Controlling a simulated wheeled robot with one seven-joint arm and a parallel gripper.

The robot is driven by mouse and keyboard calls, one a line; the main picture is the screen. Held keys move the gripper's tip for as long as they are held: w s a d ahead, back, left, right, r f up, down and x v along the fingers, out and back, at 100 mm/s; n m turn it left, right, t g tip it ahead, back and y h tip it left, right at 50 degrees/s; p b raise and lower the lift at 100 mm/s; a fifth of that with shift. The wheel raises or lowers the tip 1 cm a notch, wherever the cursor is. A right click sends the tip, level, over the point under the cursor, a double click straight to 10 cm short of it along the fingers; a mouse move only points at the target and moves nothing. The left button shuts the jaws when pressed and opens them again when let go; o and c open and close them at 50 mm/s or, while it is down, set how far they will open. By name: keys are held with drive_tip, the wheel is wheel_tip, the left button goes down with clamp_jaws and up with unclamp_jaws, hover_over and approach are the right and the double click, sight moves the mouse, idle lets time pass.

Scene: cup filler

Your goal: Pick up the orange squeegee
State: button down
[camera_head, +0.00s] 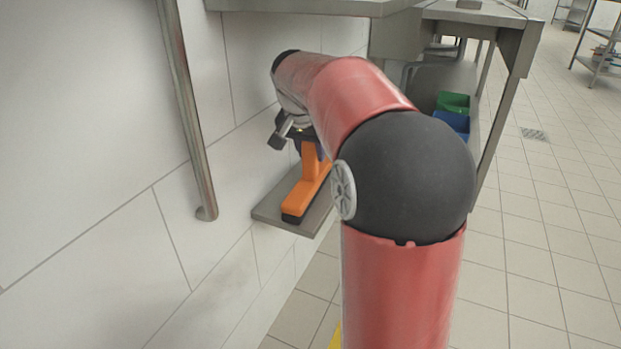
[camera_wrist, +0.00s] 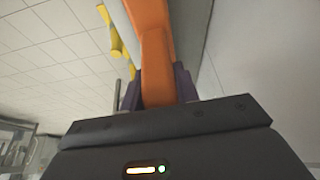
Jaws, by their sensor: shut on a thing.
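The orange squeegee (camera_head: 304,196) has a dark edge along its base. In the head view its base is at the small grey wall shelf, and I cannot tell whether it touches the shelf. Its handle points up into my gripper (camera_head: 308,140), which is partly hidden by my arm. In the wrist view the squeegee's orange handle (camera_wrist: 157,60) stands between the two dark purple fingers of my gripper (camera_wrist: 160,88), which are shut on it.
The grey shelf (camera_head: 268,208) juts from the white tiled wall. A vertical metal pipe (camera_head: 188,110) runs along the wall at left. A metal table (camera_head: 470,14) stands behind, with a green bin (camera_head: 453,102) and a blue bin (camera_head: 452,121) below.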

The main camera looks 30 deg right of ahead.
drive_tip(key=shift+r, duration=0.1)
drive_tip(key=shift+r, duration=0.45)
wheel_tip(320, 180, up, 3)
drive_tip(key=shift+a+f+p, duration=0.1)
drive_tip(key=shift+a+p, duration=0.05)
drive_tip(key=shift+p, duration=0.5)
drive_tip(key=s+a, duration=1.2)
drive_tip(key=a, duration=0.1)
drive_tip(key=shift+f, duration=0.15)
drive_tip(key=shift+a, duration=0.1)
